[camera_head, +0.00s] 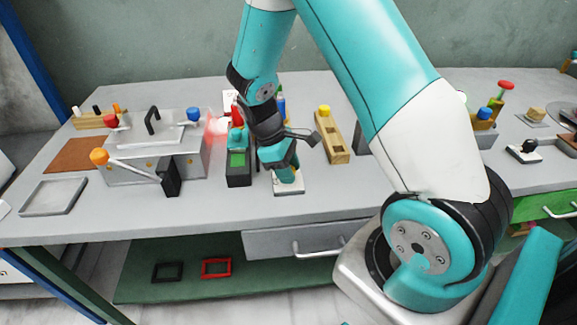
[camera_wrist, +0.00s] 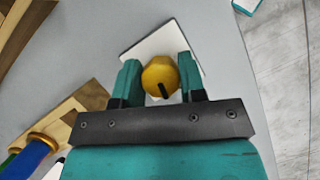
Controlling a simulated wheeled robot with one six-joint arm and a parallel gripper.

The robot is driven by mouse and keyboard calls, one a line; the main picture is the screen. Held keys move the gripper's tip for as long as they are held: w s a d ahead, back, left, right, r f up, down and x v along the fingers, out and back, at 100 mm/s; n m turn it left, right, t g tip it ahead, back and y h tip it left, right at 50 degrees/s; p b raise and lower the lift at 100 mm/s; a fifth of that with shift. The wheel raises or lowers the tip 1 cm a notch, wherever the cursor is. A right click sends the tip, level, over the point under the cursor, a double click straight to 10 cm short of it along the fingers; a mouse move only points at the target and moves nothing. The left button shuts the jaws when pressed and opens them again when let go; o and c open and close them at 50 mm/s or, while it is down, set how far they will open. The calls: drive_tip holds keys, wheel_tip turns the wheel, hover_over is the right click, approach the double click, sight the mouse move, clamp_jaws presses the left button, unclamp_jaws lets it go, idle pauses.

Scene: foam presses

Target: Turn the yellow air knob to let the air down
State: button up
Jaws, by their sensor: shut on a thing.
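The yellow air knob (camera_wrist: 160,77) shows in the wrist view as a round knob with a dark pointer mark, above a white base plate (camera_wrist: 137,52). My gripper (camera_wrist: 160,80) has its two teal fingers on either side of the knob and is shut on it. In the head view my gripper (camera_head: 288,176) points down at the white base plate (camera_head: 290,187) near the table's front edge. The knob is hidden there behind my gripper.
A grey metal press box (camera_head: 150,160) with an orange-tipped lever (camera_head: 99,156) stands to the left. A dark box with a green face (camera_head: 238,160) is close left of my gripper. A wooden block with a yellow peg (camera_head: 336,145) is to the right. An empty grey tray (camera_head: 53,196) lies far left.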

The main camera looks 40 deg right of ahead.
drive_tip(key=m, duration=0.2)
drive_tip(key=m+y+p, duration=0.1)
drive_tip(key=m, duration=0.1)
drive_tip(key=shift+r+m+g+y, duration=0.1)
drive_tip(key=shift+m+g+y, duration=0.2)
drive_tip(key=m+y+p, duration=0.1)
drive_tip(key=m, duration=0.2)
drive_tip(key=shift+m, duration=0.4)
drive_tip(key=m+y+p, duration=0.1)
drive_tip(key=m+y, duration=0.1)
drive_tip(key=m, duration=0.2)
drive_tip(key=shift+t, duration=0.4)
drive_tip(key=shift+w+m+t+y+p, duration=0.1)
drive_tip(key=shift+m+t+y+p, duration=0.35)
drive_tip(key=shift+m, duration=1.15)
drive_tip(key=o, duration=0.9)
drive_tip(key=shift+a, duration=0.1)
